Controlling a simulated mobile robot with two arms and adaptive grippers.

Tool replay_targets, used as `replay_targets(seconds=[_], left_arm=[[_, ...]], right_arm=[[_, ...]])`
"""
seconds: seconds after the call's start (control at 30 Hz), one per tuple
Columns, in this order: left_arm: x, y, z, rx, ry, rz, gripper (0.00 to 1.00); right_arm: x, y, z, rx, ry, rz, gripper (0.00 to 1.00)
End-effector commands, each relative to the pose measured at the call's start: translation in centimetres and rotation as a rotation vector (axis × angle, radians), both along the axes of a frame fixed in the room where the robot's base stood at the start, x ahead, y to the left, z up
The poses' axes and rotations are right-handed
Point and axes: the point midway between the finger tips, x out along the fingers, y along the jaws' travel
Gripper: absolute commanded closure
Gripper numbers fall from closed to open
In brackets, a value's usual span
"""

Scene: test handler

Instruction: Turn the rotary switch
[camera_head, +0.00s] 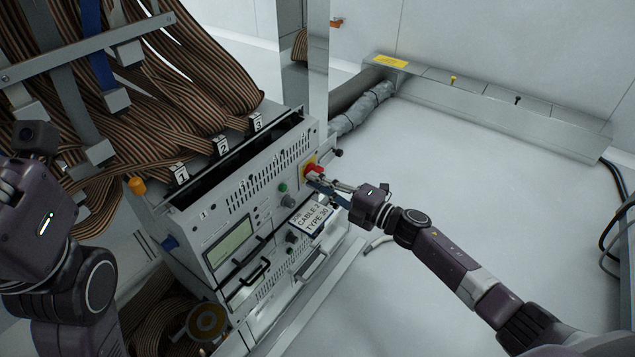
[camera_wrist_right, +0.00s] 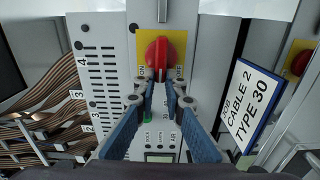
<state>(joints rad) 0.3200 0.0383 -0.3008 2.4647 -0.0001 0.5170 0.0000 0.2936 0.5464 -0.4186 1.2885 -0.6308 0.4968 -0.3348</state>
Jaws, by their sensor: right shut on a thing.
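The rotary switch (camera_head: 315,171) is a red knob on a yellow plate at the upper right of the grey test handler's front panel. In the right wrist view the red knob (camera_wrist_right: 160,54) sits at top centre, its handle pointing down toward me. My right gripper (camera_head: 322,180) is at the switch, its fingers reaching in from the right. In the wrist view its blue fingers (camera_wrist_right: 158,82) come close together on the lower part of the knob and are shut on it. My left arm shows at the left edge; its gripper fingers are not visible.
A sign (camera_head: 311,215) reading "CABLE 2 TYPE 30" sits below my right gripper. The test handler (camera_head: 226,207) has a screen, a green button and black handles. Striped ribbon cables (camera_head: 190,75) hang at upper left. The floor (camera_head: 480,160) on the right is clear.

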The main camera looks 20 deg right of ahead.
Motion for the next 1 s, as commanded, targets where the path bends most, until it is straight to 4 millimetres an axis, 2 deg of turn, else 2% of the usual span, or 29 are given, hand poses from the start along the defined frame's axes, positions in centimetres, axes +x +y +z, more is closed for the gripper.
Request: replay_targets(seconds=[0.6,0.63,0.77,1.0], left_arm=[[-0.26,0.05,0.20,-0.002,-0.008,0.001,0.60],[-0.24,0.04,0.20,-0.001,-0.008,0.000,0.60],[-0.13,0.03,0.16,-0.001,-0.007,0.001,0.60],[-0.01,0.03,0.13,-0.003,-0.005,0.001,0.60]], right_arm=[[-0.11,0.03,-0.31,-0.036,-0.024,0.002,1.00],[-0.11,0.03,-0.31,-0.036,-0.024,0.002,0.89],[-0.09,0.02,-0.27,-0.035,-0.023,0.001,0.75],[-0.04,0.01,-0.18,-0.034,-0.025,0.001,0.72]])
